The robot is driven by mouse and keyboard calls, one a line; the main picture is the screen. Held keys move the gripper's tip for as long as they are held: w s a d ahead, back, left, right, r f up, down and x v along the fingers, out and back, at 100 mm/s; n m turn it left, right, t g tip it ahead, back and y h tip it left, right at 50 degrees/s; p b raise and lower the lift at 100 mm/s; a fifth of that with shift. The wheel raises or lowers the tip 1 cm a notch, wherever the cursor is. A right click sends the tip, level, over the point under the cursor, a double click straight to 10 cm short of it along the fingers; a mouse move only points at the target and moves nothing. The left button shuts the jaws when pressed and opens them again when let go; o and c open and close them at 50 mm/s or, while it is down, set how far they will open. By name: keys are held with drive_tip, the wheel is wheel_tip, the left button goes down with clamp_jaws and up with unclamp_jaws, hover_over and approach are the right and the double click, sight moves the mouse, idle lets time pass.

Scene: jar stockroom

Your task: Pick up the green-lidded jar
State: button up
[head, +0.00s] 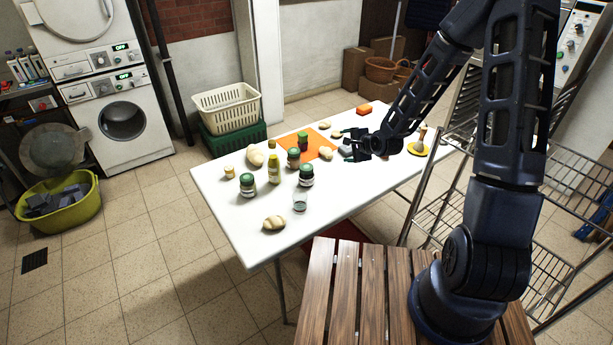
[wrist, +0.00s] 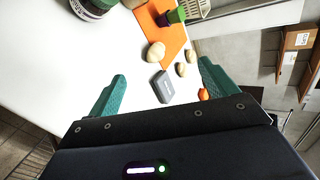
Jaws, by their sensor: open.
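Several dark jars with green lids stand upright on the white table: one at the left (head: 247,187), one nearer the middle (head: 306,177) and one behind them (head: 293,159). I cannot tell which one the task means. Part of a jar (wrist: 92,8) shows at the top left of the wrist view, cut off by the edge. My gripper (head: 352,147) is open and empty above the table, to the right of the jars. In the wrist view its teal fingers (wrist: 164,92) are spread, with a grey box (wrist: 160,87) in view between them.
A yellow bottle (head: 274,170), a clear glass (head: 300,200) and a potato-like lump (head: 274,223) stand near the jars. A green-topped object (head: 303,140) is by the orange mat (head: 322,146). A yellow-based object (head: 418,148) is at the right.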

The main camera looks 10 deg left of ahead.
drive_tip(key=s+a+f+m+y, duration=0.2)
drive_tip(key=a+f+m+y, duration=0.15)
drive_tip(key=a, duration=0.25)
drive_tip(key=m+t, duration=0.5)
drive_tip(key=m, duration=0.8)
hover_over(311, 179)
drive_tip(key=v, duration=0.3)
wheel_tip(311, 179, down, 3)
drive_tip(key=shift+y, duration=0.35)
drive_tip(key=f, duration=0.8)
drive_tip(key=shift+a+f, duration=0.2)
drive_tip(key=shift+f, duration=0.2)
drive_tip(key=shift+w+a+r, duration=0.2)
drive_tip(key=shift+w+a, duration=0.15)
drive_tip(key=shift+w, duration=0.2)
drive_tip(key=shift+x, duration=3.15)
drive_tip(key=c, duration=1.3)
drive_tip(key=shift+o, duration=0.2)
drive_tip(key=shift+r, duration=0.1)
wheel_tip(311, 179, up, 20)
